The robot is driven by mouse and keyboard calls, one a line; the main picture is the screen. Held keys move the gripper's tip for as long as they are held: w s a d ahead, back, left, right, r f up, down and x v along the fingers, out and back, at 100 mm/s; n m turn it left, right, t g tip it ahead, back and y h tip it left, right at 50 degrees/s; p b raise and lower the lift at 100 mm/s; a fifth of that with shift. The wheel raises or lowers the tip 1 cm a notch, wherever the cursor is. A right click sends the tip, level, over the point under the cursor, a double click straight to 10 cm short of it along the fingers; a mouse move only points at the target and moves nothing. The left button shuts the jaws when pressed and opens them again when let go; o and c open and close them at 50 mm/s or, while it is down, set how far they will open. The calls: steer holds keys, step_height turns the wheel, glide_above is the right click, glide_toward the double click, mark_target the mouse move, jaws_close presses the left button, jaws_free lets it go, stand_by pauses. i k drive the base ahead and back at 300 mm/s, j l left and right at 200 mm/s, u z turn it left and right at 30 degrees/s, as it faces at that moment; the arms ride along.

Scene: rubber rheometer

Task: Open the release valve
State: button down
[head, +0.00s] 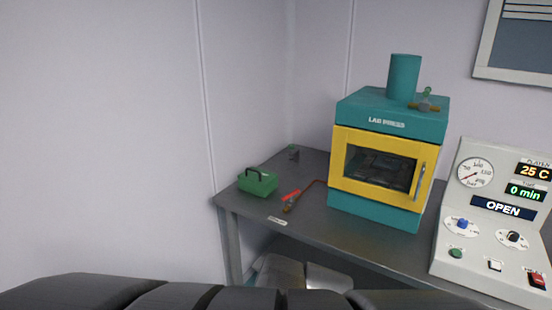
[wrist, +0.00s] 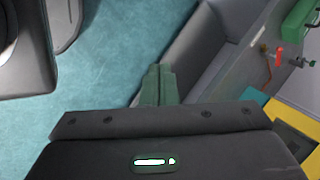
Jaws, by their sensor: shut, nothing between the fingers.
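A small valve with a red lever (head: 291,194) and a brass-coloured body sits on the dark bench, left of the lab press. A thin reddish pipe runs from it toward the press. A small white label (head: 277,220) lies in front of it, too small to read. The red lever also shows in the wrist view (wrist: 279,56), at the upper right. My gripper (wrist: 158,72) shows in the wrist view with its green fingers together and empty. It is over the floor beside the bench, apart from the valve. The head view does not show the gripper.
The teal and yellow lab press (head: 387,175) stands right of the valve, with a brass fitting (head: 424,104) on top. A green toolbox (head: 258,182) sits to its left. A control panel (head: 495,225) reading OPEN stands at right. The bench's (head: 330,233) front edge is clear.

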mark_target(289, 197)
steer(key=l, duration=0.15)
steer(key=i+j, duration=0.15)
steer(key=i, duration=0.2)
steer(key=i+j, duration=0.2)
steer(key=i, duration=0.2)
steer(key=i+j, duration=0.15)
steer(key=i, duration=0.2)
steer(key=u, duration=0.05)
